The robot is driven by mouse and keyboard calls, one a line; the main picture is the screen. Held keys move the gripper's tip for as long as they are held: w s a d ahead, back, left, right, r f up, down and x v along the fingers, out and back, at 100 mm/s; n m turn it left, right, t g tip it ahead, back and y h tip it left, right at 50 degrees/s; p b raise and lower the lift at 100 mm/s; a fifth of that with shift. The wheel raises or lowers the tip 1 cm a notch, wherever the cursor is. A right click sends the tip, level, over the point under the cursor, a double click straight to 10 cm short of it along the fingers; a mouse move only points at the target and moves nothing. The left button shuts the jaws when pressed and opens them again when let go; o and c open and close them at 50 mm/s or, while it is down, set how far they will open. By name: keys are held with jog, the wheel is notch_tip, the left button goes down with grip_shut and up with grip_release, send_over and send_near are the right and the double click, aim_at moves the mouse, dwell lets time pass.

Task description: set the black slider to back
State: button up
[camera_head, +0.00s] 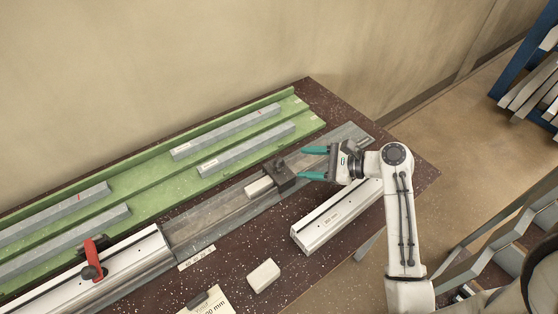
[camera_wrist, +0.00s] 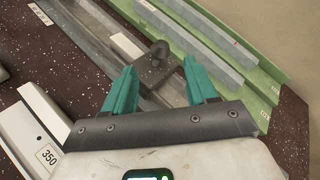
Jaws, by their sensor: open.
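The black slider (camera_head: 280,175) is a dark block with a rounded knob on top, set on a long grey rail (camera_head: 230,212). In the wrist view the slider (camera_wrist: 155,66) lies just beyond and between the fingertips. My gripper (camera_head: 314,162) is at the right of the slider, its two teal fingers pointing at it. In the wrist view my gripper (camera_wrist: 160,80) is open, with one finger on either side of the slider's near part. I cannot tell whether either finger touches it. A pale block (camera_head: 259,187) lies on the rail against the slider's left side.
A green tray (camera_head: 145,165) with several grey bars runs along the wall side. A white profile (camera_head: 335,217) lies in front of the rail. A red-handled clamp (camera_head: 93,262) sits on a white profile at the left. A white block (camera_head: 263,275) and a note (camera_head: 212,303) lie on the bench.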

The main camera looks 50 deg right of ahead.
aim_at(283, 163)
jog(key=p+x, duration=0.1)
jog(key=x, duration=0.8)
grip_shut()
dwell(0.4)
